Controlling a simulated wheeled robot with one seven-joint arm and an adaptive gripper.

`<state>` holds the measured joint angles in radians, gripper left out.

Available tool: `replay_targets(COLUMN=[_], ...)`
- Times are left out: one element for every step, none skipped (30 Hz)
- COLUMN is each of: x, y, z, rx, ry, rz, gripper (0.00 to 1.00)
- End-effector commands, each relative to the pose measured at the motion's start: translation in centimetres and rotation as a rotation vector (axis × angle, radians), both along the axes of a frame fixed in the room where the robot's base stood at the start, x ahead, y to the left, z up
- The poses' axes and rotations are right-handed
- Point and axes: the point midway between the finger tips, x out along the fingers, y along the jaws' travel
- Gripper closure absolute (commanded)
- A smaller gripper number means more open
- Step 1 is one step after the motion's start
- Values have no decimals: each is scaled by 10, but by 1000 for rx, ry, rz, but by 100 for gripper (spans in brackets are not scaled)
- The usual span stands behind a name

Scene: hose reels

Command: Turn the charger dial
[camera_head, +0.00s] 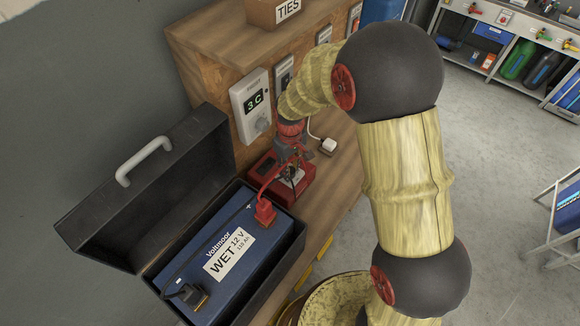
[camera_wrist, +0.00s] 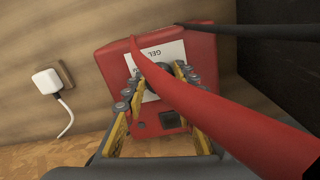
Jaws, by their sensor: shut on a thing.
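The red charger (camera_head: 262,183) stands on the wooden bench beside the battery box. In the wrist view its red face (camera_wrist: 200,62) carries a white label (camera_wrist: 174,51) reading "GEL", with other print hidden. My gripper (camera_wrist: 157,77) is shut on the dark charger dial (camera_wrist: 153,72), which is partly hidden by the fingers and the red cable (camera_wrist: 215,110); its setting cannot be read. In the head view my gripper (camera_head: 293,152) reaches down over the charger. The blue battery (camera_head: 205,285) reads "Voltmoor WET 12 V 110 Ah".
A black box (camera_head: 290,262) with raised lid (camera_head: 150,185) holds the battery. A red clamp (camera_head: 265,211) and a black clamp (camera_head: 190,295) sit on its terminals. A white panel (camera_head: 247,118) shows "3 C". A white plug (camera_wrist: 47,83) is right of the charger in the head view.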

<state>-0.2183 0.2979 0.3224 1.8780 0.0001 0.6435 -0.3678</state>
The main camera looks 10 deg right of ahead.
Motion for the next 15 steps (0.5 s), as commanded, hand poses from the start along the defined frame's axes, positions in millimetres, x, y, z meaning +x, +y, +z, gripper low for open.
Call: replay_targets(x=[0, 0, 0, 0, 0, 0, 0, 0, 0, 0, 0, 0, 0, 0, 1], y=[0, 0, 0, 0, 0, 0, 0, 0, 0, 0, 0, 0, 0, 0, 0], z=[2, 2, 1, 2, 2, 1, 1, 1, 1, 1, 1, 1, 1, 1, 1], rx=[0, 0, 0, 0, 0, 0, 0, 0, 0, 0, 0, 0, 0, 0, 0], ry=[0, 0, 0, 0, -1, 0, 0, 0, 0, 0, 0, 0, -1, -1, -1], rz=[-42, -71, -109, -136, -164, -200, -226, -251, -284, -308, -331, -361, -382, -401, -426], gripper=[98, 98, 98, 98, 98, 98, 98, 98, 98, 98, 98, 98, 98, 98, 98])
